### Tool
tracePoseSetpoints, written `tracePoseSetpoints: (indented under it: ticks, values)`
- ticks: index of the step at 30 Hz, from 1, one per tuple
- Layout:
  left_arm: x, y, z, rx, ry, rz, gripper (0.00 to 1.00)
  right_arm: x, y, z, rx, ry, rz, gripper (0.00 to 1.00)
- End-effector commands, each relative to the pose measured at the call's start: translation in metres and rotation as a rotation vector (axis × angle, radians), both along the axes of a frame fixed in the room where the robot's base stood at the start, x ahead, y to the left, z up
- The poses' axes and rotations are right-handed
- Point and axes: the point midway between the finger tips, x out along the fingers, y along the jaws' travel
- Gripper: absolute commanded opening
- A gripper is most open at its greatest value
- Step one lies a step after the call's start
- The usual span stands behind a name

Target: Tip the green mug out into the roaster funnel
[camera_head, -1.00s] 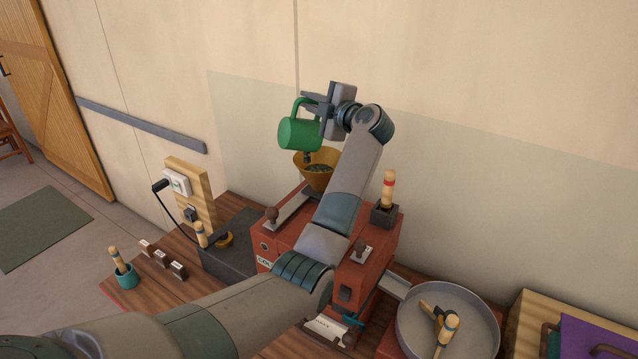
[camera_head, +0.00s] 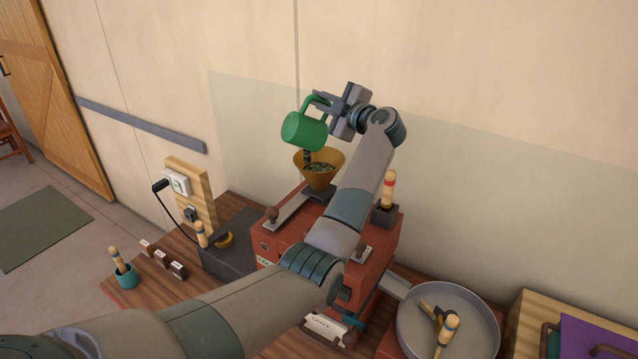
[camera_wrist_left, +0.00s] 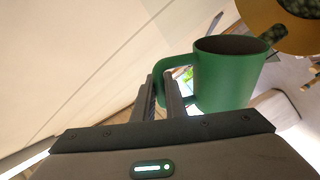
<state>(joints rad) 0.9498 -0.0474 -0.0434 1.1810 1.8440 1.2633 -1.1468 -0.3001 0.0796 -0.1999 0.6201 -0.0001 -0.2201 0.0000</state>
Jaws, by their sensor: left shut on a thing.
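My left gripper (camera_head: 322,101) is shut on the mug's handle. In the left wrist view the mug (camera_wrist_left: 228,78) hangs by its handle between the fingers (camera_wrist_left: 165,92), and beans (camera_wrist_left: 272,34) show at its rim. The funnel (camera_wrist_left: 262,14) shows at the top right there. My right gripper is in neither view.
The red roaster (camera_head: 290,240) stands under the funnel, with a wooden-handled tool (camera_head: 389,187) upright on its right. A round grey tray (camera_head: 410,325) is at front right. A teal cup (camera_head: 126,279) stands at the left of the table. The wall is close behind.

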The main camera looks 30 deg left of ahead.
Motion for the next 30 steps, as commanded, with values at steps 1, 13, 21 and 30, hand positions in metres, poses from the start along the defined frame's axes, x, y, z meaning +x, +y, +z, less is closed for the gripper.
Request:
tracePoseSetpoints:
  ticks: [1, 13, 21, 30]
  values:
    - [-0.0001, 0.0002, 0.0007, 0.001, -0.001, 0.0, 0.0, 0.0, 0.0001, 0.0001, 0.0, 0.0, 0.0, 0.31]
    - [0.0095, -0.0072, -0.0027, 0.054, 0.067, 0.0, 0.0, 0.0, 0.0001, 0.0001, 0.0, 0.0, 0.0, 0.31]
    - [0.0095, -0.0073, -0.0027, 0.056, 0.068, 0.001, 0.0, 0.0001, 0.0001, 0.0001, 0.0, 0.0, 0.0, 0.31]
    - [0.0096, -0.0073, -0.0026, 0.056, 0.068, 0.0, 0.0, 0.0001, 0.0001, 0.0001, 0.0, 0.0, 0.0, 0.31]
